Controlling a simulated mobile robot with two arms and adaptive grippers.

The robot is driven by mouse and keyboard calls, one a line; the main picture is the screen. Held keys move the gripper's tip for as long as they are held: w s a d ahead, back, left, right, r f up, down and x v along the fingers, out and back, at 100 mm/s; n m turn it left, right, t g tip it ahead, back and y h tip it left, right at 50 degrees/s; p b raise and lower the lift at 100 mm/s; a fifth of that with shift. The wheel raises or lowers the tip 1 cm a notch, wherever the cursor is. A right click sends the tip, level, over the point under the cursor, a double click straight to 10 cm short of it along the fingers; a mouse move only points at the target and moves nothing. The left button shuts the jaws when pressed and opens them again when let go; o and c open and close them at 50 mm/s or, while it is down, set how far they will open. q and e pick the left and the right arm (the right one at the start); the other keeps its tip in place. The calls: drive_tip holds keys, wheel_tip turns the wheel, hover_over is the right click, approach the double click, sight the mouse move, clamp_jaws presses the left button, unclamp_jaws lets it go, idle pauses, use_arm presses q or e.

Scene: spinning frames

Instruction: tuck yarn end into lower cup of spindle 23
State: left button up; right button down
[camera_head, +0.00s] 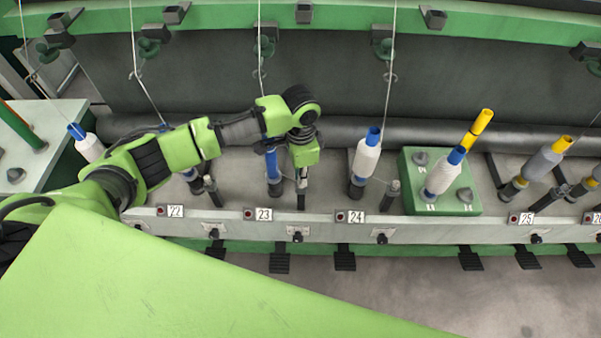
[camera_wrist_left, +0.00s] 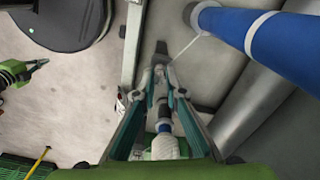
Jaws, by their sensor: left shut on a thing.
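Spindle 23 carries a blue tube (camera_head: 272,165) above its label 23 (camera_head: 264,214). In the left wrist view the blue tube (camera_wrist_left: 270,42) fills the upper right, with a pale ring, the lower cup (camera_wrist_left: 198,16), at its end. My left gripper (camera_head: 301,188) points down just right of the spindle. In its wrist view the fingertips (camera_wrist_left: 161,68) meet on the yarn end (camera_wrist_left: 183,48). The yarn stretches from the fingertips toward the cup, and the tips are apart from the cup. Whether any yarn lies in the cup is too small to tell.
Spindle 24's white bobbin (camera_head: 367,155) stands right of the gripper. A green tray (camera_head: 410,180) with a bobbin stands farther right. A gripper, seemingly my right one (camera_wrist_left: 22,72), shows small at the wrist view's left edge. Yarns hang from above. The aisle floor (camera_head: 430,285) is clear.

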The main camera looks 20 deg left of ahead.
use_arm(q)
drive_tip(key=shift+f, duration=0.1)
drive_tip(key=o, duration=0.8)
wheel_tip(320, 180, up, 12)
idle(0.3)
